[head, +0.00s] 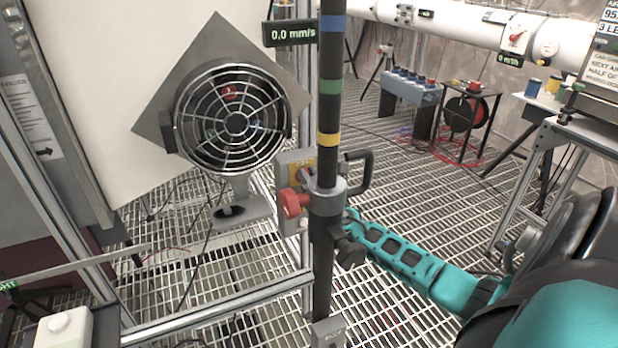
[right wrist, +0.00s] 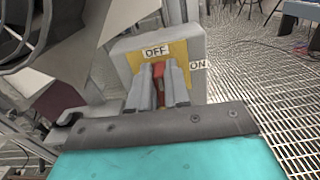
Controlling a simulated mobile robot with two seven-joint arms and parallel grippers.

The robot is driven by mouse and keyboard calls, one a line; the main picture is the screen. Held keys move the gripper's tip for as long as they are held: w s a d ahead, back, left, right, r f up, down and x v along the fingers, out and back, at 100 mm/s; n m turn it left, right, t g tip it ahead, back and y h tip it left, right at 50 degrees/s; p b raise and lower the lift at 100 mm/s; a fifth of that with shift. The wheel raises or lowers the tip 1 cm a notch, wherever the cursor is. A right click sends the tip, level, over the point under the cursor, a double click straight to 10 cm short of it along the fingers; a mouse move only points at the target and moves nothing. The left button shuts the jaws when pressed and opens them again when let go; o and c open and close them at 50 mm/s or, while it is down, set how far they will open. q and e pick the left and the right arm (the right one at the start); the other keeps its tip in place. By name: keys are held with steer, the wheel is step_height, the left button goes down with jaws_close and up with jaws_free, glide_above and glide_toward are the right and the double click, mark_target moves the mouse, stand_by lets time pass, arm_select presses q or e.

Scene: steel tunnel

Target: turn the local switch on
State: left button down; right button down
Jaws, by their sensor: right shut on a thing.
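The local switch (right wrist: 193,45) is a grey box with a yellow plate, an OFF label above and an ON label at the right. Its red handle (right wrist: 158,71) stands roughly upright, pointing toward OFF. My right gripper (right wrist: 157,69) is shut on this handle, with one grey finger on each side, hiding its lower part. In the head view the switch box (head: 283,163) is partly hidden behind the striped dark pole. My right gripper's teal arm reaches it from the right, its fingers mostly covered there. My left gripper is not in view.
A round caged fan (head: 235,120) is at the left. A steel rail (head: 220,308) crosses below. Open grating lies behind at the right.

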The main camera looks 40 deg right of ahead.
arm_select(q)
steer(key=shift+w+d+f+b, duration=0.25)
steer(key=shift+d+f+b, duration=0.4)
steer(key=shift+b, duration=0.9)
arm_select(e)
steer(key=shift+s+d+f+m, duration=0.1)
steer(key=shift+d+f+m, duration=0.2)
steer(key=shift+m, duration=2.55)
steer(key=shift+s+d+f+m, duration=0.1)
steer(key=shift+d+f+m, duration=0.2)
steer(key=shift+m, duration=2.6)
steer(key=shift+s+d+f+m, duration=0.1)
steer(key=shift+d+f+m, duration=0.15)
steer(key=shift+m, duration=2.6)
steer(key=shift+f, duration=0.1)
steer(key=c, duration=1.1)
jaws_free()
